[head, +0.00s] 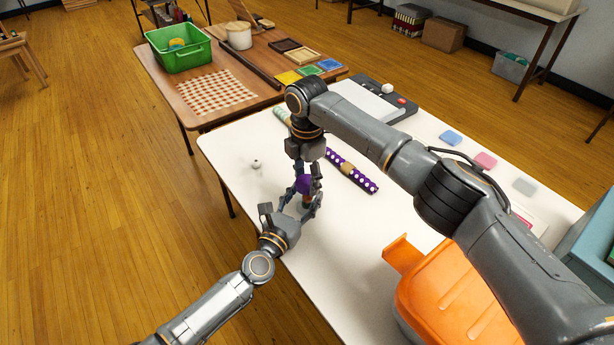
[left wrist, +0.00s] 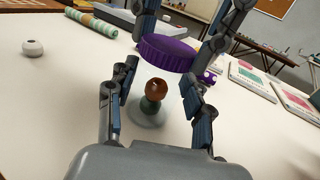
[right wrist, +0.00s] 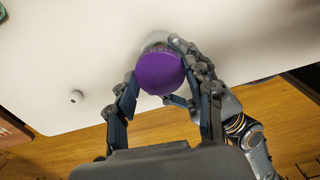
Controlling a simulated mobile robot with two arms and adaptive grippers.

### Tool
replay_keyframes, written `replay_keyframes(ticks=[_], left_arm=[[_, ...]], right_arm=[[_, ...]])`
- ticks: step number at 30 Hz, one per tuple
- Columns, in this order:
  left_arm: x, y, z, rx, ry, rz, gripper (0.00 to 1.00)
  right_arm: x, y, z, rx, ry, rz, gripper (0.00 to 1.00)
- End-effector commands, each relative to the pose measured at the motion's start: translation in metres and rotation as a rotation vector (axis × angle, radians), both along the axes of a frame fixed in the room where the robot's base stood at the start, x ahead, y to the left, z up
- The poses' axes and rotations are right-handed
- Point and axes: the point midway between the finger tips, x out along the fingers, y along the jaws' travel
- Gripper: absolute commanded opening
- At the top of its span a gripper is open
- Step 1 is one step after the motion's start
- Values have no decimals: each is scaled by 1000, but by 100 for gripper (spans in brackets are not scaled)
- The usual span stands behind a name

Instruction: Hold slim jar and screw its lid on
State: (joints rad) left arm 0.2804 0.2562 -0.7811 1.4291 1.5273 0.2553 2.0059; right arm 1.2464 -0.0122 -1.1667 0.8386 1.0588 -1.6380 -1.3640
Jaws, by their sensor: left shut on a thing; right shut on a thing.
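The slim jar is clear glass with brown and green pieces inside (left wrist: 153,97). It stands upright on the white table (head: 236,146), between the fingers of my left gripper (head: 303,206), which is shut on it. The purple lid (head: 304,184) is at the jar's mouth, and it also shows in the left wrist view (left wrist: 168,53). My right gripper (right wrist: 167,82) comes from above and is shut on the lid, whose round top (right wrist: 160,72) faces the right wrist camera. I cannot tell whether the lid's thread is engaged; the rim is hidden.
A small white knob-like thing (head: 256,163) lies left of the jar. A purple dotted roll (head: 366,182) lies behind it. An orange bin (head: 455,295) is at the front right. Coloured pads (head: 485,160) lie at the far right. The table's front edge is close.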

Motion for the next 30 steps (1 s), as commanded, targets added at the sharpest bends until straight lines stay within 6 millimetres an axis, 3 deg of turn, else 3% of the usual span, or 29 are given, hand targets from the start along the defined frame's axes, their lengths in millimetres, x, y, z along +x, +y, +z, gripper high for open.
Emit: replay_keyframes(ticks=[24,30], left_arm=[[0,0,0,0,0,-1,0],[0,0,0,0,0,-1,0]], right_arm=[[-1,2,-2,0,6,-2065,14],[0,1,-2,-1,3,-2496,14]])
